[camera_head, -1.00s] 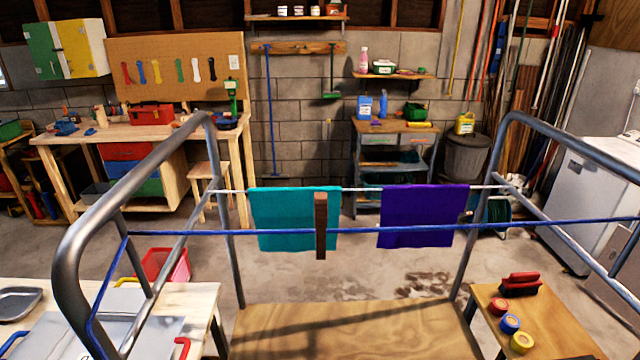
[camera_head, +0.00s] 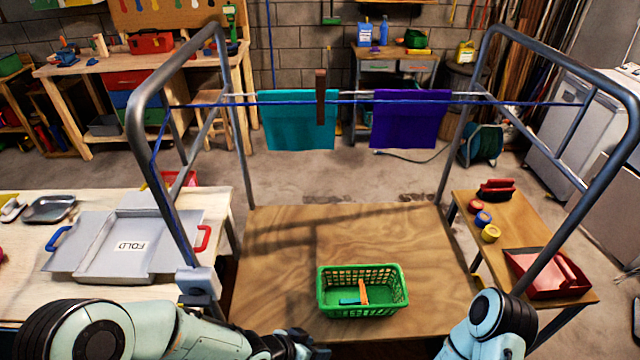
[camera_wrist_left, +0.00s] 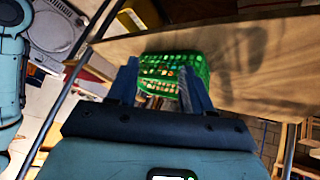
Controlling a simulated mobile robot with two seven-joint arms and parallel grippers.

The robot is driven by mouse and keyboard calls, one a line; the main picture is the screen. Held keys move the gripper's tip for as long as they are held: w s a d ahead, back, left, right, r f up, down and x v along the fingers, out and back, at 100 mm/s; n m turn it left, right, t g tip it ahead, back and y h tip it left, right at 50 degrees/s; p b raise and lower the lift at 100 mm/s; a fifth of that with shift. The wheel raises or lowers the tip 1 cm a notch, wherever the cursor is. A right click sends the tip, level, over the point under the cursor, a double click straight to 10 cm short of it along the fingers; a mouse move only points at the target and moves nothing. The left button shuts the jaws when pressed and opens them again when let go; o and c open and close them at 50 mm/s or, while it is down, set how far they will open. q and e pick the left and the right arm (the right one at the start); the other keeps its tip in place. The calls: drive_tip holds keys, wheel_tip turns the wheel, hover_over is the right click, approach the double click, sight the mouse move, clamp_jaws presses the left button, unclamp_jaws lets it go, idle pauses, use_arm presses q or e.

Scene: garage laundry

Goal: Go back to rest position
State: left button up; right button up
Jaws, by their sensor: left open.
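My left arm comes in at the bottom left in the head view, and its dark gripper (camera_head: 297,345) is at the bottom edge, in front of and left of the green basket (camera_head: 362,311). In the left wrist view the two blue-grey fingers of my left gripper (camera_wrist_left: 160,85) stand apart. The green basket (camera_wrist_left: 178,72) shows beyond and between them, and I see nothing held. My right arm shows at the bottom right in the head view, but its gripper is out of the frame.
The basket, with small orange and blue items, stands on a wooden board (camera_head: 285,250) inside a metal frame (camera_head: 137,110). Teal (camera_head: 290,125) and purple (camera_head: 408,120) cloths hang on a line. A folding board (camera_head: 100,250) lies left; a red tray (camera_head: 545,275) sits right.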

use_arm(q)
drive_tip(key=s+a+f+n+g+y, duration=0.1)
drive_tip(key=s+a+f+n, duration=0.2)
drive_tip(key=f, duration=0.4)
drive_tip(key=s+a+f+n+g+y, duration=0.1)
drive_tip(key=s+a+f+n+g, duration=0.1)
drive_tip(key=s+a+f+n, duration=0.2)
drive_tip(key=s+a+f+n+g+y, duration=0.1)
drive_tip(key=s+a+f+n, duration=0.2)
drive_tip(key=s+f, duration=0.3)
wheel_tip(320, 180, down, 5)
drive_tip(key=shift+s+a+r+n, duration=0.1)
drive_tip(key=shift+s+a+n, duration=0.1)
drive_tip(key=shift+a+n, duration=0.25)
use_arm(e)
drive_tip(key=shift+w, duration=0.15)
